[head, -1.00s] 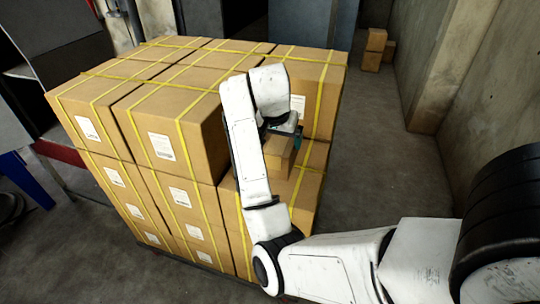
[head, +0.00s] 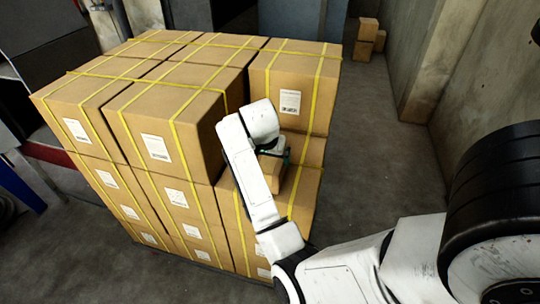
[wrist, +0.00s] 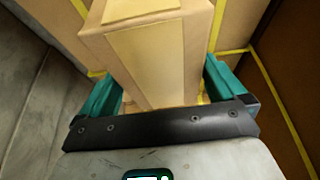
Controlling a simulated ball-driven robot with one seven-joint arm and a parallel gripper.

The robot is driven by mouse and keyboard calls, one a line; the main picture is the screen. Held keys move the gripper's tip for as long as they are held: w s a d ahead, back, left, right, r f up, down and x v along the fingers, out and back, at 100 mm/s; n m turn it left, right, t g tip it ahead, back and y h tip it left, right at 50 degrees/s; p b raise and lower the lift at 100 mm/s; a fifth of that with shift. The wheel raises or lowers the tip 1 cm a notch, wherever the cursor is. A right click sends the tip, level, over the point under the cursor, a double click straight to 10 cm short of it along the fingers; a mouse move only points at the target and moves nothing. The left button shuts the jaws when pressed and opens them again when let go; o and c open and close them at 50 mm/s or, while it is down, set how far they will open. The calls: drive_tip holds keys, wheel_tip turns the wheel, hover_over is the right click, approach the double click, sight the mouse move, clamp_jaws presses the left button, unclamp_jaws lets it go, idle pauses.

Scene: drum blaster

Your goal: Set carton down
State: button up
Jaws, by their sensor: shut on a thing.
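My gripper (wrist: 163,88) is shut on a small brown carton (wrist: 155,55), with a teal finger along each side of it in the wrist view. Paler tape runs over the carton. In the head view the carton (head: 269,174) is partly hidden behind my white arm, and the gripper (head: 277,166) shows only in part. The carton is at the low front-right corner of the strapped box stack (head: 165,110), over a lower box (head: 307,150) and in front of a taller box. I cannot tell whether the carton touches the box under it.
Yellow straps cross the stack's boxes. The taller box (head: 315,85) stands close behind the carton, and another stack wall is to its left. Open floor (head: 370,170) lies to the right, up to a concrete wall (head: 440,60).

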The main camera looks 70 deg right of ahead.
drive_tip(key=shift+f, duration=0.2)
drive_tip(key=o, duration=1.6)
drive_tip(key=shift+o, duration=0.2)
drive_tip(key=v, duration=1)
drive_tip(key=shift+a+r, duration=0.1)
drive_tip(key=shift+r, duration=0.15)
drive_tip(key=shift+v, duration=0.8)
drive_tip(key=shift+a, duration=0.1)
drive_tip(key=s+a+f+n+t, duration=0.1)
drive_tip(key=s+a+f+n, duration=0.2)
drive_tip(key=a+f+n, duration=0.9)
drive_tip(key=s+a+f+n+y, duration=0.4)
drive_tip(key=s+a+f, duration=0.4)
drive_tip(key=a, duration=0.5)
drive_tip(key=shift+s+f, duration=0.4)
drive_tip(key=shift+f, duration=0.1)
